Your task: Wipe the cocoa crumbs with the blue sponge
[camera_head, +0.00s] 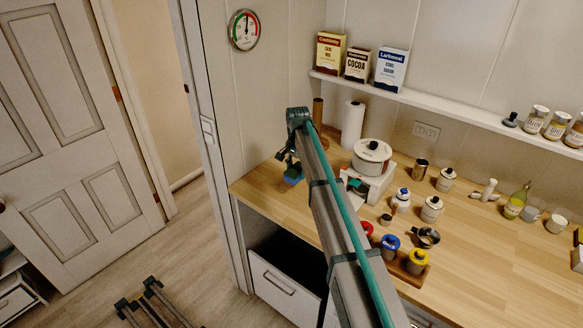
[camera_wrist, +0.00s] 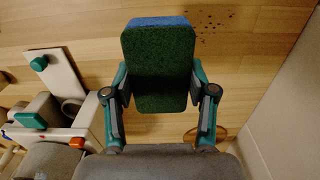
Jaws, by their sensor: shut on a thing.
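The sponge (camera_wrist: 158,70) is in my gripper (camera_wrist: 160,88), pinched between the two fingers. Its dark green face is toward the wrist camera, and a blue strip shows along its far edge. In the head view the blue sponge (camera_head: 293,180) shows small below my gripper (camera_head: 288,166), near the counter's left end. Dark cocoa crumbs (camera_wrist: 216,25) lie scattered on the wooden counter in the wrist view, just beyond the sponge's far right corner. I cannot make out the crumbs in the head view. Whether the sponge touches the counter is unclear.
A white kitchen scale (camera_head: 367,184) bearing a pot (camera_head: 371,157) stands right of my gripper. A paper towel roll (camera_head: 352,125) stands behind. Jars and canisters (camera_head: 390,244) fill the counter farther right. A wall (camera_wrist: 290,110) bounds the right side in the wrist view.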

